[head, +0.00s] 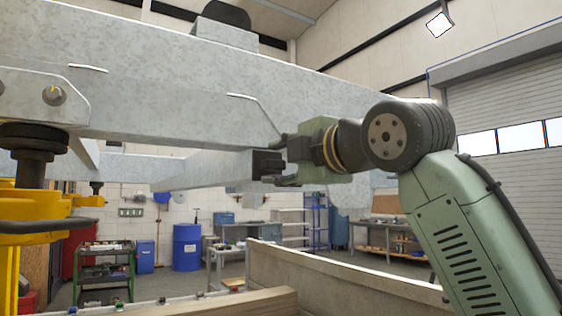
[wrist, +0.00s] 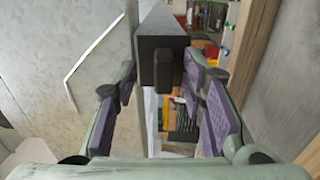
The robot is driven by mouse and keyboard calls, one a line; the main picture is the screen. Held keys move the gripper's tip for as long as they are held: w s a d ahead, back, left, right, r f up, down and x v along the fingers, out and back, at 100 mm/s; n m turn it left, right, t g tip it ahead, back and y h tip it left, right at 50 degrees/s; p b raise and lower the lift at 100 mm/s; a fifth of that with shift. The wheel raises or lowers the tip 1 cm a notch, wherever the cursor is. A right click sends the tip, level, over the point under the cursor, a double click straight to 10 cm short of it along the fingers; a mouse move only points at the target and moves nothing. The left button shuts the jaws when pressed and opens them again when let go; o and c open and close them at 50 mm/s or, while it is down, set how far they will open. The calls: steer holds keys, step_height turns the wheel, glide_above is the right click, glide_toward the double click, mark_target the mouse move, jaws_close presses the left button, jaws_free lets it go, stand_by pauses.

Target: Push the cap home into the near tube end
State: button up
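The black cap (head: 263,163) stands at the near end of the galvanized tube (head: 205,169) in the head view, its dark body showing outside the tube mouth. How deep it sits in the tube cannot be told. In the wrist view the cap (wrist: 150,62) shows its dark square face with a small raised tab. My gripper (head: 277,162) is right at the tube end, its fingers above and below the cap. In the wrist view my gripper (wrist: 160,95) is open, with a purple-padded finger on either side of the cap and visible gaps between.
A yellow stand (head: 50,225) supports the frame at left. Workbenches and a blue drum (head: 187,248) are farther back.

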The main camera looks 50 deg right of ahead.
steer(key=v, duration=1.2)
steer(key=shift+s, duration=0.1)
stand_by(0.4)
